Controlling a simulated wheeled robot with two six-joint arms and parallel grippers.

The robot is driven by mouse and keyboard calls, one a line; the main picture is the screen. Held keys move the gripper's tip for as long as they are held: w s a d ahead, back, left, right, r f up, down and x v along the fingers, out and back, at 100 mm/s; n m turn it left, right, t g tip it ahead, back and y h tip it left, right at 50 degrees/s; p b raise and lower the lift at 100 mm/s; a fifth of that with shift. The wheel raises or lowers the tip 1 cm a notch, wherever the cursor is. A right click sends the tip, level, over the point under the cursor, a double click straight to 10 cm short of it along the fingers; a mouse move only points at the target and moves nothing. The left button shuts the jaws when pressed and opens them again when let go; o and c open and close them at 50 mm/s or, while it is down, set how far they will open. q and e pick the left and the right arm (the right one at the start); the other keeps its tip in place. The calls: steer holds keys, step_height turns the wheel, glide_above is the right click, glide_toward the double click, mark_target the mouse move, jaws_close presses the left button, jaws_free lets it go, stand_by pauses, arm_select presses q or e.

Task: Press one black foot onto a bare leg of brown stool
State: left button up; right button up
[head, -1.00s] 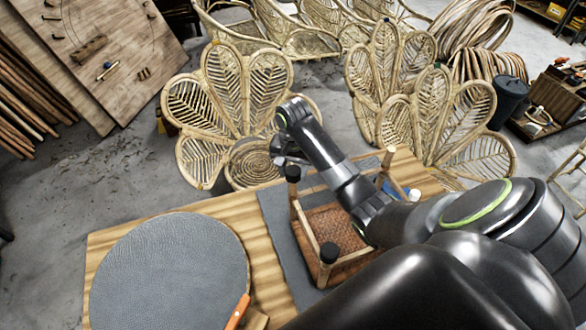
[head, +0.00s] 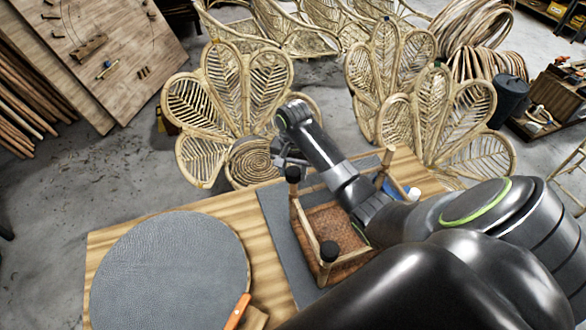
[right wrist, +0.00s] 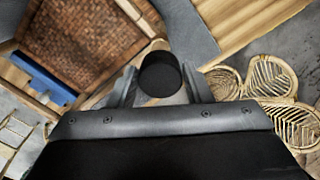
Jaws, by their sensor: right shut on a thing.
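The brown stool (head: 345,214) stands upside down on a grey mat, its legs pointing up and its woven seat (right wrist: 95,35) below. My right gripper (head: 288,165) is at the top of its back left leg. In the right wrist view my right gripper (right wrist: 160,88) has its fingers on both sides of a black foot (right wrist: 160,76), which meets the end of a pale leg (right wrist: 157,46). I cannot tell how far the foot is on. Another black foot (head: 329,252) caps the front left leg. The back right leg (head: 388,156) is bare. My left gripper is out of view.
The wooden table (head: 265,245) carries a round grey pad (head: 165,270), the grey mat (head: 275,215) and an orange-handled tool (head: 237,311). A blue object (head: 393,188) lies by the stool's right side. Rattan chairs (head: 235,95) stand behind the table.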

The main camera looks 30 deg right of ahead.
steer(key=shift+f, duration=0.55)
stand_by(0.4)
steer(key=o, duration=1)
steer(key=shift+o, duration=0.2)
steer(key=shift+r, duration=0.1)
